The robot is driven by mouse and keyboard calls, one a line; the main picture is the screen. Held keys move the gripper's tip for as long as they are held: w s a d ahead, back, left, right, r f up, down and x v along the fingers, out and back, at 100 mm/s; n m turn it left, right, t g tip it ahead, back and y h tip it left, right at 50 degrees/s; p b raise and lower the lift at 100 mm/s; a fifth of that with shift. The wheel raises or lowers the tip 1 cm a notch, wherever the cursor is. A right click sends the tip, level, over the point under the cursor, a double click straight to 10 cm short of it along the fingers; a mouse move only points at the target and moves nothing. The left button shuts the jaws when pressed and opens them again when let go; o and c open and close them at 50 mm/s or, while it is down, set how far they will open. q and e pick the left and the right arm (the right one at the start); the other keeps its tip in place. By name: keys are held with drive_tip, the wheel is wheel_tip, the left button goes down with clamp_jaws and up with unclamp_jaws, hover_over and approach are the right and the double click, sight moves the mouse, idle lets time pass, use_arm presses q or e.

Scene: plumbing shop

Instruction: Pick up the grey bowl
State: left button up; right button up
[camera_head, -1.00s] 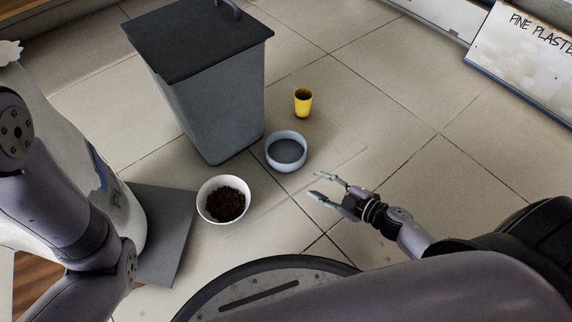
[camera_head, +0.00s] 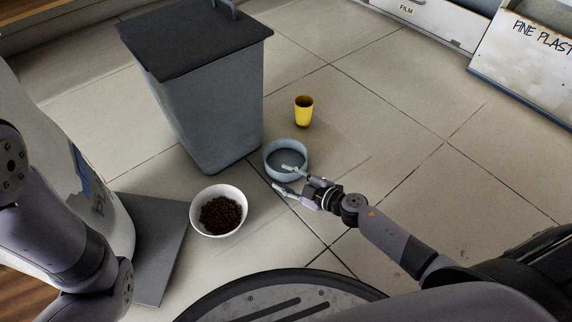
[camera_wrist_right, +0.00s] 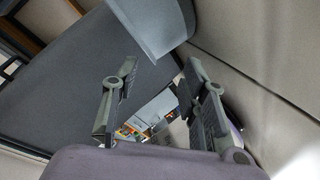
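The grey bowl (camera_head: 284,157) stands upright and looks empty on the tiled floor, close to the bin's lower corner. Its pale wall also shows at the top of the right wrist view (camera_wrist_right: 158,28). My right gripper (camera_head: 284,178) is open at the bowl's near side. In the head view, one finger overlaps the bowl's inside and the other lies outside the near rim. I cannot tell whether either finger touches it. In the wrist view the fingers are spread with nothing between them. My left arm shows at the left edge; its gripper is out of view.
A dark grey lidded bin (camera_head: 208,100) stands just left of the bowl. A yellow cup (camera_head: 304,111) stands behind it. A white bowl (camera_head: 218,191) of brown pellets sits to the front left. Open floor lies to the right, before a white board (camera_head: 528,68).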

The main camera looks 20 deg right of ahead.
sight(277, 173)
drive_tip(key=b+x, duration=0.1)
drive_tip(key=x, duration=0.3)
drive_tip(key=shift+w+a+f, duration=0.1)
drive_tip(key=shift+f, duration=0.05)
drive_tip(key=shift+c, duration=0.4)
clamp_jaws()
idle(0.5)
